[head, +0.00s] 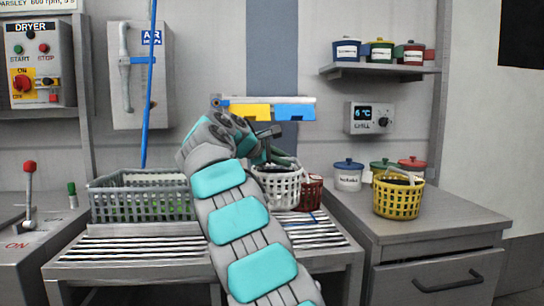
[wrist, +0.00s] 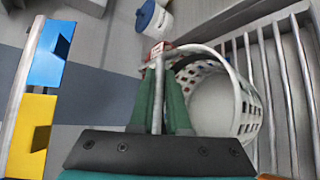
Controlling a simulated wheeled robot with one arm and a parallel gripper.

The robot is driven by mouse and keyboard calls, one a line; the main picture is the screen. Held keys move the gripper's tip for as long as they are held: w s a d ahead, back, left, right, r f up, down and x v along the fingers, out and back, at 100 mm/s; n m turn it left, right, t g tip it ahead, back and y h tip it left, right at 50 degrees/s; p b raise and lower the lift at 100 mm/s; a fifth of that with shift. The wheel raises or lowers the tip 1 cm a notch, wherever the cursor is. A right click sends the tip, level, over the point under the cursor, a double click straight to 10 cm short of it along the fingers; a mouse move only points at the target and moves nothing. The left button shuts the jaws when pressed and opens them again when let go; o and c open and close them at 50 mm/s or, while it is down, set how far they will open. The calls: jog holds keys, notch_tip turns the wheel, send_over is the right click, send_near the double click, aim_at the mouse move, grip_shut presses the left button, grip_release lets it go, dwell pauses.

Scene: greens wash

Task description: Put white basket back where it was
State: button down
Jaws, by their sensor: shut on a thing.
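The white basket (head: 278,187) has an open lattice wall and a hoop handle. It hangs or stands over the slatted rack (head: 140,247), at the middle right of it; I cannot tell whether its base touches the bars. My gripper (head: 270,158) is over the basket, its green fingers shut on the handle. In the wrist view the gripper (wrist: 158,80) holds the white handle between its fingers, and the basket (wrist: 245,108) lies to their right. The inside of the basket looks empty there. My arm hides part of the rack.
A red basket (head: 312,192) stands close behind the white one on the right. A grey crate (head: 140,198) with greens sits at the rack's left. A yellow basket (head: 398,198) and lidded pots (head: 348,177) stand on the right counter. Yellow and blue holders (head: 250,112) hang on the wall.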

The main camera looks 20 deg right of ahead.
aim_at(282, 169)
jog(key=shift+w, duration=0.25)
jog(key=shift+f+b, duration=0.9)
jog(key=shift+f, duration=0.7)
notch_tip(282, 169, down, 4)
jog(key=b, duration=0.4)
jog(key=shift+r+b, duration=0.25)
jog(key=shift+b, duration=0.05)
jog(key=shift+f, duration=0.45)
jog(key=c, duration=0.8)
grip_release()
jog(key=shift+s+a, duration=0.1)
